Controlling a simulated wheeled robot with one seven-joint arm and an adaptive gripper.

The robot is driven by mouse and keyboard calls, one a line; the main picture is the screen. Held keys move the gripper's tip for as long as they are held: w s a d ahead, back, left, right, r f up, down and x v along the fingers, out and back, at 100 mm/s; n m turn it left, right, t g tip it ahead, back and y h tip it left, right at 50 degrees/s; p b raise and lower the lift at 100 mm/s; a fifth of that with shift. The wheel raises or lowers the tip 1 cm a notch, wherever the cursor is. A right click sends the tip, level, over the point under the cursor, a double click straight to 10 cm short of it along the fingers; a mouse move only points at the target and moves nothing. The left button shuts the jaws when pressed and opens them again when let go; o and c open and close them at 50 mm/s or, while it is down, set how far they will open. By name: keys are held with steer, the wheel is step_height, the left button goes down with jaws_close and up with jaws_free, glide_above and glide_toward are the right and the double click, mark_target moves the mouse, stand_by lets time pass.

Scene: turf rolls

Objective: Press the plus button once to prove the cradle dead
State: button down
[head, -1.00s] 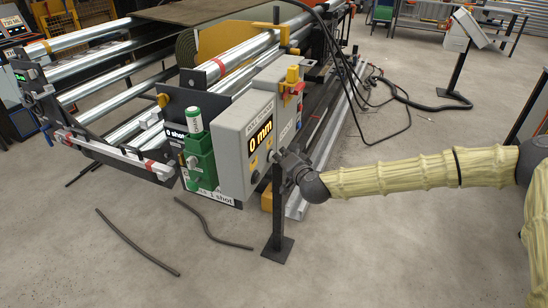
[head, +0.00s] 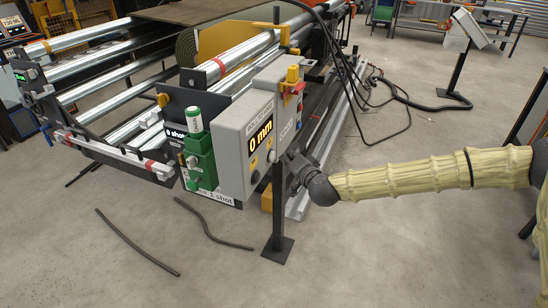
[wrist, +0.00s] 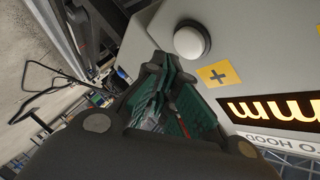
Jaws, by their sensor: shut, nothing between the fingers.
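A grey control box (head: 236,150) stands at the end of the roller cradle (head: 90,66). Its lit display (head: 260,133) reads 0 mm. In the wrist view the display (wrist: 275,112) appears turned over, with a yellow plus label (wrist: 218,74) near it. A round white button (wrist: 191,40) sits beside that label. My gripper (wrist: 168,72) is shut and empty, its dark green fingers beside the button and label in the picture; I cannot tell whether they touch the box. In the head view my gripper is partly hidden behind the post, right of the box.
Black cables (head: 352,85) hang behind my arm. Loose dark strips (head: 137,242) lie on the open concrete floor.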

steer(key=d, duration=0.2)
steer(key=s+d, duration=0.1)
steer(key=d, duration=0.1)
steer(key=shift+s+d, duration=0.1)
steer(key=shift+s, duration=0.05)
stand_by(0.6)
steer(key=s+a+f+n+g+h+p, duration=0.1)
steer(key=s+f+n+g, duration=0.5)
steer(key=s+f, duration=2.1)
steer(key=s+d+f+g+h+p, duration=0.1)
steer(key=s+d+g+h, duration=0.5)
steer(key=s+d, duration=1.5)
steer(key=s+f+g, duration=0.1)
steer(key=s, duration=0.2)
steer(key=shift+d+f+g+p, duration=0.3)
steer(key=shift+d+f+p, duration=0.05)
steer(key=shift+d+f, duration=0.05)
